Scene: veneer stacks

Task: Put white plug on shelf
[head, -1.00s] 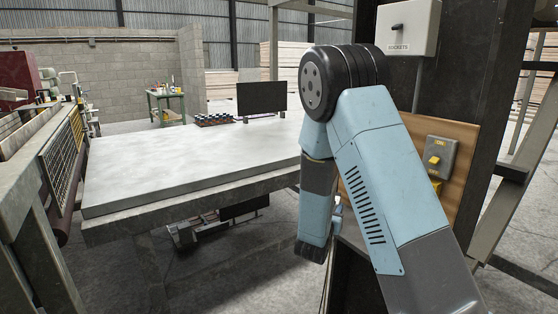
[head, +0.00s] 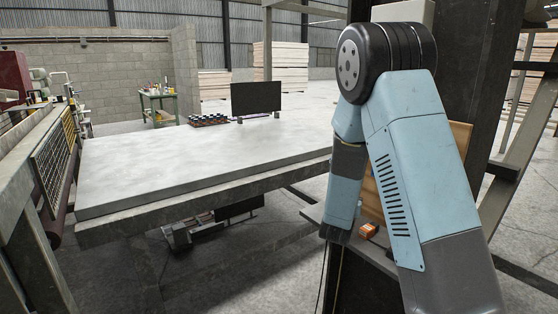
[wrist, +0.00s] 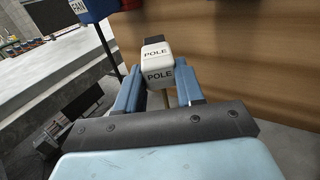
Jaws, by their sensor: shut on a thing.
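The white plug (wrist: 158,72), marked POLE, is held between the blue fingers of my gripper (wrist: 158,84) in the wrist view. My gripper is shut on it, in front of a brown wooden board (wrist: 250,60). In the head view the gripper and the plug are hidden behind my arm. A dark ledge (head: 312,213), which may be the shelf, juts out beside the dark post. A small orange box (head: 368,231) sits there, just right of my forearm.
A blue item marked FAN (wrist: 96,10) with red beside it is at the top of the wrist view. A large pale table (head: 200,165) fills the left and middle of the head view. A dark post (head: 470,100) stands behind my arm. A cable hangs below the ledge.

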